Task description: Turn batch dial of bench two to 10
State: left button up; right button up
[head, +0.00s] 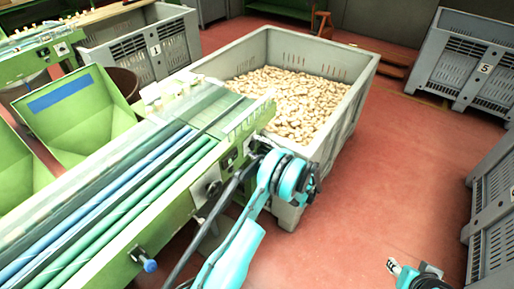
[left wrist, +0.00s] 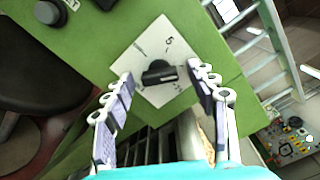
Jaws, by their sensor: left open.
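The batch dial's square white plate (left wrist: 150,52) is on a green panel in the left wrist view. A dark bar-shaped knob (left wrist: 159,73) stands at its middle. A "5" is legible near the top of the plate; the other marks are too small to read. My left gripper (left wrist: 164,84) is open, with one finger on each side of the knob and visible gaps between. In the head view my left gripper (head: 257,150) is beside the end of the green roller bench (head: 178,222), partly hidden by its wrist. My right gripper (head: 394,267) is at the bottom right edge; its jaws are unclear.
A grey crate of corks (head: 340,118) stands just beyond the bench end, close to my left arm. More grey crates, one marked 1 (head: 128,55) and one marked 5 (head: 458,65), stand behind. A blue-tipped knob (head: 149,265) sticks out of the bench side.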

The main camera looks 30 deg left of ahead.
pick_arm(q)
jog(key=s+d, duration=0.1)
jog(key=d, duration=1.1)
jog(key=s+a+r+n+t+h, duration=0.1)
jog(key=s+r+h, duration=0.35)
jog(key=r, duration=0.25)
jog(key=s+a+r+t+h, duration=0.1)
jog(key=s+r+h, duration=0.2)
jog(key=r+h, duration=0.3)
jog(key=s+d+n+t+h, duration=0.1)
jog(key=s+d+n+h, duration=0.2)
jog(key=s, duration=0.7)
jog(key=s+d+r+n+t+h, duration=0.1)
jog(key=s+d+n+t+h, duration=0.1)
jog(key=s+d, duration=0.6)
jog(key=s+n+h, duration=0.1)
jog(key=s+h, duration=0.1)
jog(key=shift+s+d+r+t, duration=0.25)
jog(key=shift+s+t, duration=0.05)
